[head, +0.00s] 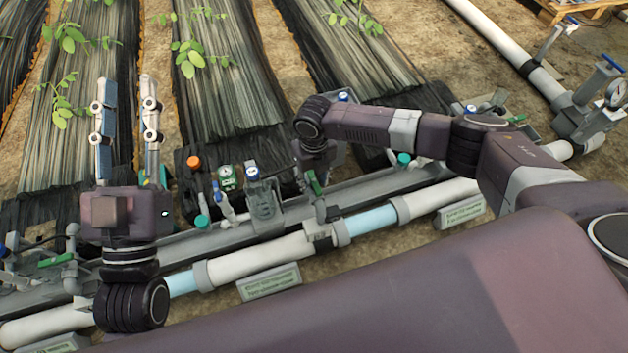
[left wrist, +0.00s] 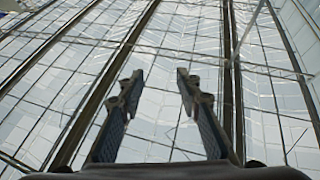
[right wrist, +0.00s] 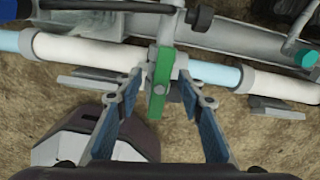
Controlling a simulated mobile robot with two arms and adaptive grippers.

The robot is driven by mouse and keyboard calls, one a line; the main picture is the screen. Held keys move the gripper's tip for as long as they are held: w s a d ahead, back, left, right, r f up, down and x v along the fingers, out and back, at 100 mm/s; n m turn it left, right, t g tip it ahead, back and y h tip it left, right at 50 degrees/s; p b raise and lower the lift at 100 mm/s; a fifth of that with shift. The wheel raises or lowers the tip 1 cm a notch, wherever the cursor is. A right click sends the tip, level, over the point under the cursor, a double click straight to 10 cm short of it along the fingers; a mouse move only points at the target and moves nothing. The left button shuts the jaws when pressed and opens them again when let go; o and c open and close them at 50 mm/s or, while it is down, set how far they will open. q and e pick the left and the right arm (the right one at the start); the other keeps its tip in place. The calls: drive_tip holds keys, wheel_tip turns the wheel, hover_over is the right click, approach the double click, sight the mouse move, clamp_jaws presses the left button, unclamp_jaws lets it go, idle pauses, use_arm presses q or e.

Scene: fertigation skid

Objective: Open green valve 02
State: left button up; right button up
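A green valve handle (head: 314,183) sits on the pipe fitting at the middle of the head view. In the right wrist view the green handle (right wrist: 160,82) points across the pipe, between the fingers of my right gripper (right wrist: 161,92). Those fingers are apart, with a gap on both sides of the handle. In the head view my right gripper (head: 312,168) is mostly hidden by its own wrist. My left gripper (head: 124,108) is open, empty and points up, away from the pipes. Another green handle (head: 57,260) is at the far left. I cannot read the valve labels.
A white and clear blue pipe (head: 372,221) runs along the skid. Label plates (head: 270,283) stand in front of it. Planted beds lie behind.

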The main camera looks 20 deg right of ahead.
drive_tip(key=shift+r, duration=0.1)
